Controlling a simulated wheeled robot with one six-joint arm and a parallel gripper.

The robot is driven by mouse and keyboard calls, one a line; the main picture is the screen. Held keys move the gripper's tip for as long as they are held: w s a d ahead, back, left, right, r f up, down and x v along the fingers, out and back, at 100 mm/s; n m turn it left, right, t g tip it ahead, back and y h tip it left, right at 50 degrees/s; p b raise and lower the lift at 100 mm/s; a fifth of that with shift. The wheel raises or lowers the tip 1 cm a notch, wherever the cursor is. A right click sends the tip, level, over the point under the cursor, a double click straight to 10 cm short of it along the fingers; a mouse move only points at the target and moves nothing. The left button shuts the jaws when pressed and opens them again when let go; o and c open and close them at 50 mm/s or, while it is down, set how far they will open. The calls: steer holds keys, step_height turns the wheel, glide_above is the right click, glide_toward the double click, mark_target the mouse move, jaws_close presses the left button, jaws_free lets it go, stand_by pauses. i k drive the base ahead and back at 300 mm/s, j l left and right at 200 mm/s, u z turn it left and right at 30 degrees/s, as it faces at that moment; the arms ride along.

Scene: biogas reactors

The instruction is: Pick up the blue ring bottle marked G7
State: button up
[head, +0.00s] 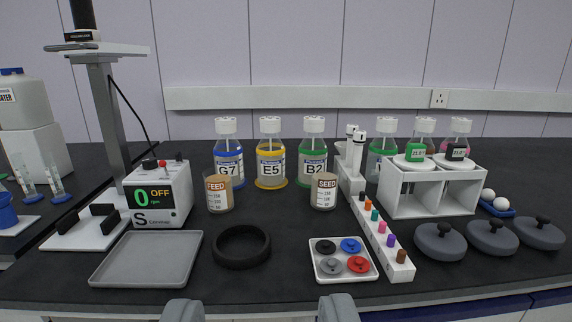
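The blue ring bottle marked G7 (228,158) stands upright at the back of the dark bench, left of centre. It has a white cap, blue liquid and a "G7" label. A beaker marked SEED (219,193) stands in front of it and hides part of its lower left side. A yellow bottle marked E5 (270,160) stands just to its right, and a green bottle marked B2 (313,155) stands further right. My gripper (260,310) shows its two fingertips at the bottom edge, wide apart and empty, well in front of the bottle.
A black ring (241,262) and a grey tray (147,272) lie in front. A stirrer box (159,192) stands left. A second SEED beaker (325,191), a plug tray (326,267), a white rack (397,200) and grey lids (440,243) are to the right.

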mark_target(228, 151)
steer(key=i+j, duration=0.2)
steer(key=i, duration=0.2)
steer(key=i+j, duration=0.2)
steer(key=i, duration=0.25)
steer(key=i+j, duration=0.25)
steer(key=i, duration=0.15)
